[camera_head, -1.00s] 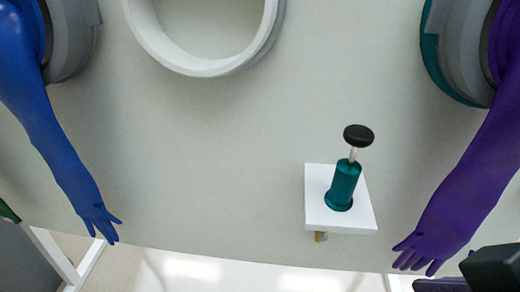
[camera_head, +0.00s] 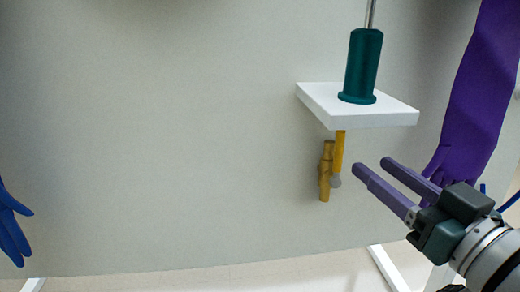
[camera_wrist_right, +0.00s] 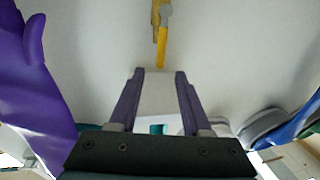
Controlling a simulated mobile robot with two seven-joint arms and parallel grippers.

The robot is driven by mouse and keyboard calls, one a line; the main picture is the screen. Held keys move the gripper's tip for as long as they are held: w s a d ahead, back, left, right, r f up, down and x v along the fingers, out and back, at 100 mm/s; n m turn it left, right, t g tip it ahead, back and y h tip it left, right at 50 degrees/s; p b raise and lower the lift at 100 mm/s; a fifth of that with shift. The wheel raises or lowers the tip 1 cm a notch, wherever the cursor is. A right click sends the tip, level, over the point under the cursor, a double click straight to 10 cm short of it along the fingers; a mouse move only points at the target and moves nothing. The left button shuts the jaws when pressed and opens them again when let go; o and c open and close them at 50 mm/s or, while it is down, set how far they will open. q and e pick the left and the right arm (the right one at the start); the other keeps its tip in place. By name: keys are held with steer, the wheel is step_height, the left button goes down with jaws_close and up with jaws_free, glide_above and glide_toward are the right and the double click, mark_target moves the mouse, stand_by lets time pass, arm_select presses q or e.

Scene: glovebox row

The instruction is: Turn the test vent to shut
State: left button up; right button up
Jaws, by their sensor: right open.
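The test vent is a small brass valve body (camera_head: 325,172) on the pale panel, under a white shelf. Its yellow lever (camera_head: 340,150) runs up from a grey pivot, alongside the upright body. My right gripper (camera_head: 372,166) is open and empty, to the right of the lever, its two purple fingers reaching toward the vent without touching it. In the right wrist view, the yellow lever (camera_wrist_right: 163,46) lies just beyond the gap between the open fingertips (camera_wrist_right: 160,75), with part of the brass body (camera_wrist_right: 155,14) at the top edge. My left gripper is not in view.
The white shelf (camera_head: 330,106) juts out just above the vent and carries a teal cylinder (camera_head: 363,65) with a metal rod. A purple glove (camera_head: 478,100) hangs close to my right gripper. A blue glove (camera_head: 10,230) is at far left. The panel between is clear.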

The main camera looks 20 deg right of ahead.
mark_target(343, 143)
steer(key=w+b, duration=0.2)
steer(key=w, duration=0.7)
steer(key=shift+w+d+r, duration=0.1)
steer(key=shift+w+d, duration=0.05)
steer(key=shift+w, duration=0.2)
steer(key=shift+c, duration=0.2)
jaws_close()
stand_by(0.7)
